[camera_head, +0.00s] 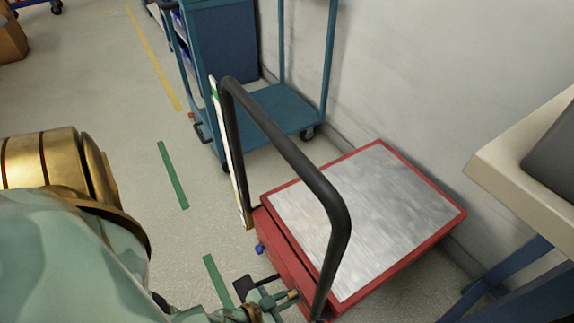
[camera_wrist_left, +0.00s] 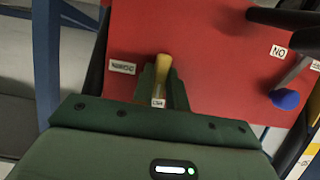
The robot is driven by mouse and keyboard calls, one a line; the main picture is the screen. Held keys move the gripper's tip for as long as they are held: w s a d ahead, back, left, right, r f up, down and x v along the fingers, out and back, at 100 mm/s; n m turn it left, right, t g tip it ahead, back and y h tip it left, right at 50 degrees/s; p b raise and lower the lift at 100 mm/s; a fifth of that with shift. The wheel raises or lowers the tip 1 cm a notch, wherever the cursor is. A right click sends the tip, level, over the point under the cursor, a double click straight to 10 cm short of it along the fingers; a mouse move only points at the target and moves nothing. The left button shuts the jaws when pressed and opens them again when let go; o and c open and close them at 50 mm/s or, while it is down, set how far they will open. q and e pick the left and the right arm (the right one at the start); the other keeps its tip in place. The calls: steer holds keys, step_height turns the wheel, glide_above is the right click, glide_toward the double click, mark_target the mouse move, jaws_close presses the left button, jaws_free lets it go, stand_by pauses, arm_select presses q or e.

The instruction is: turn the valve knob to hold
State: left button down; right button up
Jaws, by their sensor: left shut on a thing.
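A brass-yellow valve knob (camera_wrist_left: 162,72) stands out from the red panel (camera_wrist_left: 205,30) of a lift cart in the left wrist view. My left gripper (camera_wrist_left: 163,88) is shut on the knob, its dark green fingers on both sides of it. Small white labels sit around the knob: one to its left (camera_wrist_left: 122,67), one just below it (camera_wrist_left: 158,103) and one farther right (camera_wrist_left: 278,51). Their words are too small or turned to read surely. In the head view the gripper (camera_head: 268,301) is low by the cart's near end. My right gripper is not in view.
The lift cart has a metal platform (camera_head: 365,215) and a tall black push handle (camera_head: 290,150). A blue-tipped lever (camera_wrist_left: 285,98) is right of the knob. A blue trolley (camera_head: 268,115) stands behind, along the wall. A bench corner (camera_head: 495,160) is at right.

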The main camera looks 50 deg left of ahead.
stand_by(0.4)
arm_select(q)
steer(key=c, duration=1.4)
jaws_free()
steer(key=shift+s, duration=0.1)
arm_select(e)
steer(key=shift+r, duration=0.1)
